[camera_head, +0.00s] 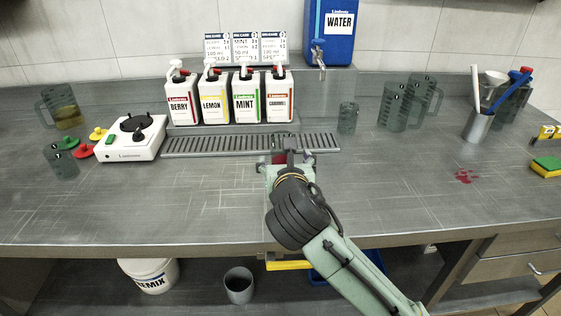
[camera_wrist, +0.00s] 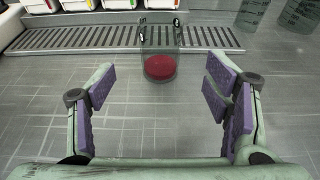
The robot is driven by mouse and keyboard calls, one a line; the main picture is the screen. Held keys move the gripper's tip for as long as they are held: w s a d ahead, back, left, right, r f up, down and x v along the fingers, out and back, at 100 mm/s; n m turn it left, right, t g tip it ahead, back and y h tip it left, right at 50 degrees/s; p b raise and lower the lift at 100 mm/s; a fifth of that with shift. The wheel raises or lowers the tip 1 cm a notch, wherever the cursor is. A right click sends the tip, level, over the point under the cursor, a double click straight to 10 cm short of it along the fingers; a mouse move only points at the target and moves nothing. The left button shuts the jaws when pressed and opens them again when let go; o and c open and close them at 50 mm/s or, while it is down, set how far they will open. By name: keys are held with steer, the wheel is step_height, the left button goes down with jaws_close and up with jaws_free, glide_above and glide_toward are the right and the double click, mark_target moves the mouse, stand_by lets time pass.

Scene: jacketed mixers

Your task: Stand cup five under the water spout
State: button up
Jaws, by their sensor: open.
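A clear grey cup (camera_wrist: 160,40) with a red bottom or contents stands upright at the front edge of the drip grate, ahead of my gripper (camera_wrist: 160,92) in the wrist view. My gripper is open, its purple-padded fingers apart on either side, with the cup beyond the fingertips and centred between them. In the head view my gripper (camera_head: 287,165) partly hides this cup (camera_head: 283,142). I cannot read its number. The blue water tank (camera_head: 330,32) stands at the back with its metal spout (camera_head: 319,62) pointing down. Similar small cups stand at right (camera_head: 347,118) and far left (camera_head: 60,160).
The slotted drip grate (camera_head: 220,146) runs below several syrup bottles (camera_head: 246,97). Mixer jugs (camera_head: 394,106) and a tool holder (camera_head: 478,125) are at right. The front counter is mostly clear, with a red stain (camera_head: 466,176).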

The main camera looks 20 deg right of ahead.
steer(key=shift+w, duration=0.3)
steer(key=p+x, duration=0.1)
steer(key=x, duration=0.4)
steer(key=shift+w+d+p, duration=0.1)
steer(key=shift+w+p, duration=0.05)
steer(key=shift+p, duration=0.2)
steer(key=p+x, duration=0.2)
steer(key=x, duration=0.3)
steer(key=shift+f, duration=0.15)
steer(key=shift+c, duration=0.2)
steer(key=c, duration=1.3)
